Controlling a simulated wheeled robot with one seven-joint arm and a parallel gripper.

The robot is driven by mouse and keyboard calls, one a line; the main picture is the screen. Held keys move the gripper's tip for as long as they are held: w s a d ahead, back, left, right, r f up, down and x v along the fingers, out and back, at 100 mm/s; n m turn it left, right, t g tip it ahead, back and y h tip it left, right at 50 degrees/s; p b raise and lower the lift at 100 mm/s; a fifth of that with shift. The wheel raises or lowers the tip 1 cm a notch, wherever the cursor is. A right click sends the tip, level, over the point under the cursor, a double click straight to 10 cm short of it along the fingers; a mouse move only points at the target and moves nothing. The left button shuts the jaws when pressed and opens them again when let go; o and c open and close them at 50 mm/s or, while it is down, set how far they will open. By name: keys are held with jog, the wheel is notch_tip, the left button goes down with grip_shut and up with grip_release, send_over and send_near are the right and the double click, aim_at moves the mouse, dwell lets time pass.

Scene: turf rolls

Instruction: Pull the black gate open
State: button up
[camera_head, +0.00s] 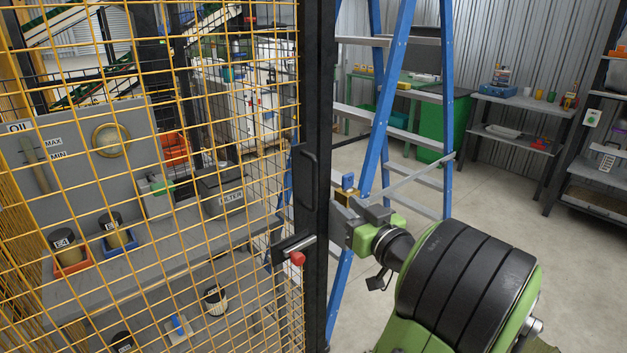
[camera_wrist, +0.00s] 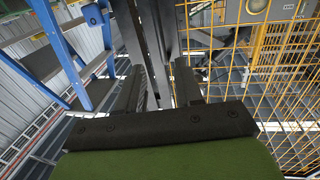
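The black gate has a dark upright frame (camera_head: 317,120) with yellow wire mesh (camera_head: 150,215) at its left in the head view. A black pull handle (camera_head: 307,178) is on the upright, above a latch with a red knob (camera_head: 297,259). My gripper (camera_head: 342,212) is just right of the upright, at about the height of the handle's lower end. In the wrist view, my gripper's two fingers (camera_wrist: 158,82) are apart with nothing held between them. Dark upright bars (camera_wrist: 155,45) show beyond the fingers. I cannot tell whether a finger touches the frame.
A blue stepladder (camera_head: 385,110) stands close behind my gripper; it also shows in the wrist view (camera_wrist: 62,50). Behind the mesh are a grey bench (camera_head: 140,265) and an oil panel (camera_head: 75,150). Open floor (camera_head: 500,185) lies right, before shelves (camera_head: 510,100).

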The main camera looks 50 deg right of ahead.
aim_at(316, 181)
jog(key=p+x, duration=0.2)
jog(key=x, duration=1.1)
jog(key=shift+w+d+p, duration=0.1)
jog(key=shift+w+p, duration=0.25)
jog(key=shift+c, duration=0.2)
grip_shut()
